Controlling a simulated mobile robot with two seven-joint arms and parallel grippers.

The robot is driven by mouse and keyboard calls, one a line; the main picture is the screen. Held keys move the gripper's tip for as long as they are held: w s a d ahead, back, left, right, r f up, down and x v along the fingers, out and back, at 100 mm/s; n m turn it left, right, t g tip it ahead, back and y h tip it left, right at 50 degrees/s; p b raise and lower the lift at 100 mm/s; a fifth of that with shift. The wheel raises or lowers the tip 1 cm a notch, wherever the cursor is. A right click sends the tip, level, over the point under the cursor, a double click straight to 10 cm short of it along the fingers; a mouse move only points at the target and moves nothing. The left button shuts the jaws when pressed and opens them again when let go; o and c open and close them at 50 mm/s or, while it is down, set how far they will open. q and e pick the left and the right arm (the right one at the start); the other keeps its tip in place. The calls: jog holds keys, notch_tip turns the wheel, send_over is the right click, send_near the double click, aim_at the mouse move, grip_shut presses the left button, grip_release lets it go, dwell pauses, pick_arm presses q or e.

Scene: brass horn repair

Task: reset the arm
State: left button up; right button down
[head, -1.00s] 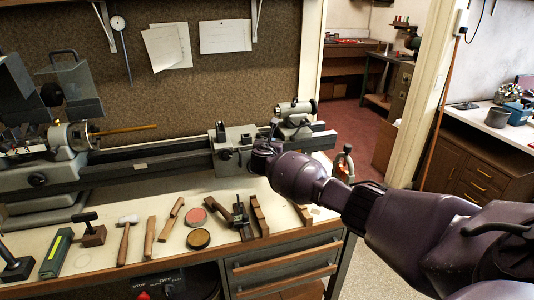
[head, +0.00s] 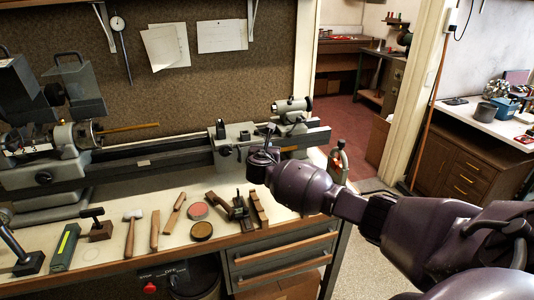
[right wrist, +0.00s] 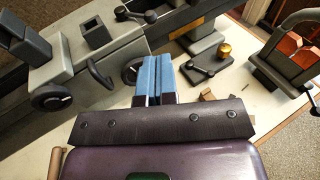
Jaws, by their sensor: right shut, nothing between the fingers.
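My right arm (head: 310,188) comes in from the right in the head view, purple, and reaches across the right end of the workbench. Its hand is at the lathe tailstock's front, with the fingers hidden or too small to make out there. In the right wrist view my right gripper (right wrist: 156,64) shows two blue fingers pressed together, shut and empty. They point toward the grey lathe parts; whether they touch anything cannot be told. My left gripper is not in view.
The lathe (head: 150,157) runs along the back of the workbench (head: 100,258). A hammer (head: 131,230), wooden tools (head: 173,212) and two round tins (head: 202,230) lie in front. A red-and-grey clamp (right wrist: 290,52) stands at the bench's right end.

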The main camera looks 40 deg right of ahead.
jog(key=v, duration=0.3)
jog(key=shift+s+a, duration=0.1)
jog(key=shift+s, duration=0.35)
jog(key=w+a+r+m+t+y, duration=0.2)
jog(key=a+m+t+y, duration=0.1)
jog(key=a+m+y, duration=0.3)
jog(key=s+a+f+m+y, duration=0.3)
jog(key=a+m, duration=0.1)
jog(key=a, duration=0.2)
jog(key=s+a+f+m+y, duration=0.2)
jog(key=s+a+f+m, duration=0.2)
jog(key=a, duration=0.1)
jog(key=s+f+m+g+b, duration=0.1)
jog(key=s+f+m, duration=0.5)
jog(key=s, duration=0.9)
jog(key=s+f+m+g+b, duration=0.1)
jog(key=s+f+m, duration=0.5)
jog(key=s+f, duration=0.6)
jog(key=s, duration=0.4)
jog(key=shift+f+g, duration=0.3)
jog(key=shift+g, duration=0.1)
